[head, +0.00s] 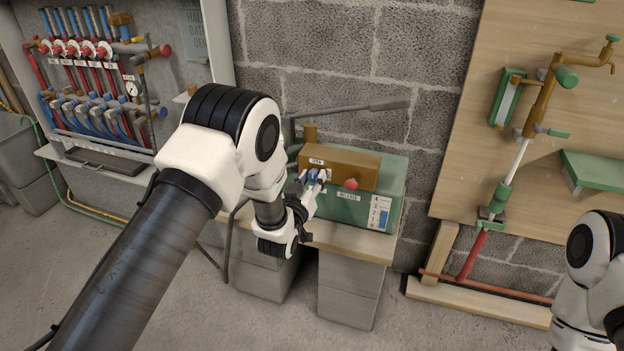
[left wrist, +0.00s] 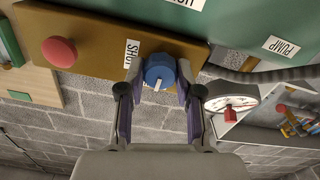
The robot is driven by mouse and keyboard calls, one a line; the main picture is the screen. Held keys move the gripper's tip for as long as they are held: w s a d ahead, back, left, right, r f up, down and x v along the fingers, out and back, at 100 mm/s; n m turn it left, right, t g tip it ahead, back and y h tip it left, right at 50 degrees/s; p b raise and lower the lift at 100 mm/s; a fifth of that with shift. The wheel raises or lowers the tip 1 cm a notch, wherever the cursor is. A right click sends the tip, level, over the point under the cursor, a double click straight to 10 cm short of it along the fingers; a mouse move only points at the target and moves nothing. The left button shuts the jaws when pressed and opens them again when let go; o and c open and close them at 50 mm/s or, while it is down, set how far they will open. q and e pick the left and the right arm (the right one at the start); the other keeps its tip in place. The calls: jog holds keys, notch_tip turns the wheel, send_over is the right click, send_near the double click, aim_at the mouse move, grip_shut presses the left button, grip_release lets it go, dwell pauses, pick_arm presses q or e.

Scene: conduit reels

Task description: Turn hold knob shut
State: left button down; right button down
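The blue hold knob (left wrist: 160,71) sits on the front of a brown block (left wrist: 100,42) in the left wrist view. A pale pointer mark on it faces the bottom of that view. A SHUT label (left wrist: 132,53) is to its left. In the head view the brown block (head: 350,167) sits on a green unit, and an OPEN label (head: 316,162) shows above the partly hidden knob (head: 317,176). My left gripper (left wrist: 160,80) is open, one finger on each side of the knob. Contact cannot be made out. My right gripper is out of view.
A red knob (head: 351,183) is right of the blue one. The green unit (head: 341,211) bears a RELEASE label on a bench. A long grey lever (head: 350,110) rises behind. A gauge (left wrist: 232,98) is close to my left gripper. Pipe racks (head: 100,90) stand at left.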

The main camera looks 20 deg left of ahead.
pick_arm(q)
jog(key=shift+m, duration=0.3)
jog(key=m+p, duration=0.1)
jog(key=m, duration=0.7)
jog(key=m+p, duration=0.1)
jog(key=m, duration=0.3)
jog(key=shift+d, duration=0.1)
jog(key=m, duration=0.5)
jog(key=shift+f, duration=0.1)
jog(key=shift+m, duration=0.3)
dwell(0.3)
jog(key=c, duration=0.8)
grip_release()
jog(key=shift+o, duration=0.2)
